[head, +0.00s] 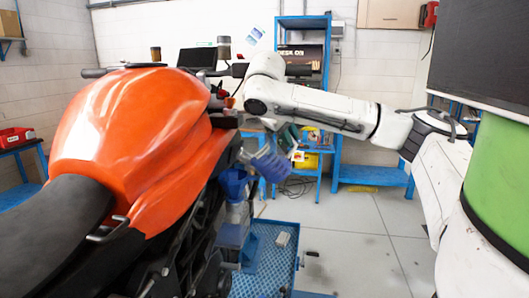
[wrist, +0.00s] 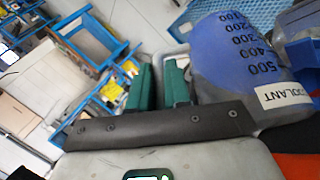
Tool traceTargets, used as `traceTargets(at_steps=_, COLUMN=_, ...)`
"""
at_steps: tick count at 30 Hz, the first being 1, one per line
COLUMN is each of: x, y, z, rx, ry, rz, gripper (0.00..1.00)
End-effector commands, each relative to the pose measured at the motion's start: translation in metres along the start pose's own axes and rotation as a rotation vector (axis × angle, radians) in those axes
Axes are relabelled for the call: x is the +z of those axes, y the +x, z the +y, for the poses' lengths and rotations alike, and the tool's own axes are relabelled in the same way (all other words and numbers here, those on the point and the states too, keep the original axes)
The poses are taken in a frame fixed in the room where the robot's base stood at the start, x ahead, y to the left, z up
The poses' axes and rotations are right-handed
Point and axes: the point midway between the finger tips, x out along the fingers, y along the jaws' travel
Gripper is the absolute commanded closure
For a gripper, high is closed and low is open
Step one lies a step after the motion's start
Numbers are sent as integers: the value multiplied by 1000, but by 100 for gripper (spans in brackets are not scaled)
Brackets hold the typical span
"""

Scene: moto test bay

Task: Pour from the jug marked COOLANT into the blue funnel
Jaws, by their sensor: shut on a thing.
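My gripper (head: 290,137) has green fingers and is shut on the coolant jug (head: 270,164), a translucent blue jug held tilted beside the motorcycle. In the wrist view the fingers (wrist: 160,78) sit beside the jug (wrist: 232,55), with its scale marks and a white label partly reading COOLANT. No liquid stream shows.
An orange motorcycle (head: 135,105) fills the left, close to the jug and funnel. A blue perforated platform (head: 268,265) lies below. A blue shelf unit (head: 305,22) and bench stand behind. Grey floor (head: 350,235) is open at the right.

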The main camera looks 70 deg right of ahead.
Motion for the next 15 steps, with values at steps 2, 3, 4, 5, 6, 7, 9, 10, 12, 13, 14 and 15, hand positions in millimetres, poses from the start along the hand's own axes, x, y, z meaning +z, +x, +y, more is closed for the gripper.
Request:
traceTargets(at_steps=2, x=-1, y=-3, z=0, rx=17, ry=-8, rz=0, gripper=100)
traceTargets(at_steps=3, x=-1, y=-4, z=0, rx=29, ry=-14, rz=-2, gripper=100)
traceTargets(at_steps=4, x=-2, y=-5, z=1, rx=39, ry=-19, rz=-4, gripper=100)
traceTargets(at_steps=5, x=-2, y=-6, z=1, rx=48, ry=-23, rz=-5, gripper=100)
traceTargets(at_steps=6, x=-2, y=-7, z=1, rx=59, ry=-27, rz=-7, gripper=100)
traceTargets(at_steps=7, x=-2, y=-8, z=1, rx=65, ry=-31, rz=-8, gripper=100)
traceTargets(at_steps=9, x=-2, y=-9, z=0, rx=78, ry=-37, rz=-11, gripper=100)
traceTargets(at_steps=10, x=-2, y=-9, z=0, rx=83, ry=-38, rz=-12, gripper=100)
traceTargets(at_steps=12, x=-2, y=-9, z=0, rx=88, ry=-40, rz=-14, gripper=100)
traceTargets(at_steps=13, x=-3, y=-9, z=0, rx=88, ry=-40, rz=-14, gripper=100)
traceTargets(at_steps=14, x=-2, y=-9, z=0, rx=88, ry=-40, rz=-15, gripper=100)
traceTargets(at_steps=15, x=-2, y=-9, z=0, rx=87, ry=-40, rz=-15, gripper=100)
